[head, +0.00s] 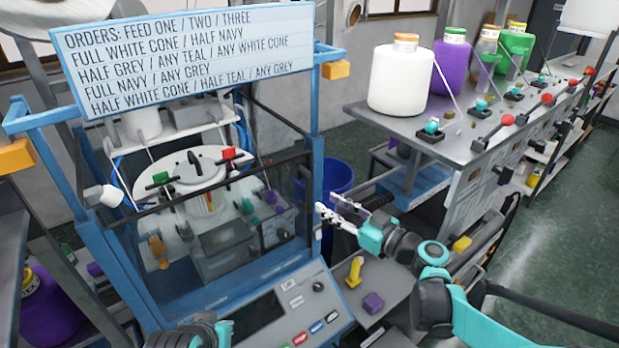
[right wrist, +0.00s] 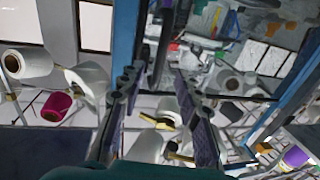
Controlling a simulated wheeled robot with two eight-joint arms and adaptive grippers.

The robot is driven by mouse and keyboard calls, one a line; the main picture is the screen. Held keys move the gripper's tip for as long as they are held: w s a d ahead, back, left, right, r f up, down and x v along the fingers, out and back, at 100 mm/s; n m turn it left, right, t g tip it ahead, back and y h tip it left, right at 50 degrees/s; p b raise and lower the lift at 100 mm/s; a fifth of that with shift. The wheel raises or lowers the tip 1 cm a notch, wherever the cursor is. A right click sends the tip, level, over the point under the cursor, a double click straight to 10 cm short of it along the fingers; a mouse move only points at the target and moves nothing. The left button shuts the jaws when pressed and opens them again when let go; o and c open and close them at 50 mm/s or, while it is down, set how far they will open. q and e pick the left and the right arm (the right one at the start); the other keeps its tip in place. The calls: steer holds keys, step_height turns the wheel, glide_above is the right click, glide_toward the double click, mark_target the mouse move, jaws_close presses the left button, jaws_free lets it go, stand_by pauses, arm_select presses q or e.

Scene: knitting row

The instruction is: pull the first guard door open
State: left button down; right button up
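The guard door (head: 262,205) is a see-through panel in a dark frame on the front of the blue machine (head: 85,235). It looks closed over the machine's inside. My right gripper (head: 328,212) is beside the right-hand post of the machine, at the door's right edge. In the right wrist view the two fingers (right wrist: 158,105) are apart with nothing clearly held. A dark upright bar (right wrist: 163,45), perhaps the door handle, shows beyond and between them; I cannot tell whether they touch it. Only part of my left arm shows at the bottom edge; its fingers are not visible.
An order sign (head: 190,55) tops the machine. A control panel (head: 290,310) is below the door. A blue bin (head: 338,174) stands behind my right gripper. The grey bench (head: 425,125) at right carries a white cone (head: 400,80) and a purple one (head: 452,65).

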mark_target(311, 194)
steer(key=x, duration=0.7)
steer(key=shift+a, duration=0.2)
steer(key=shift+w+a, duration=0.1)
steer(key=shift+w, duration=0.2)
steer(key=shift+s+r, duration=0.1)
jaws_close()
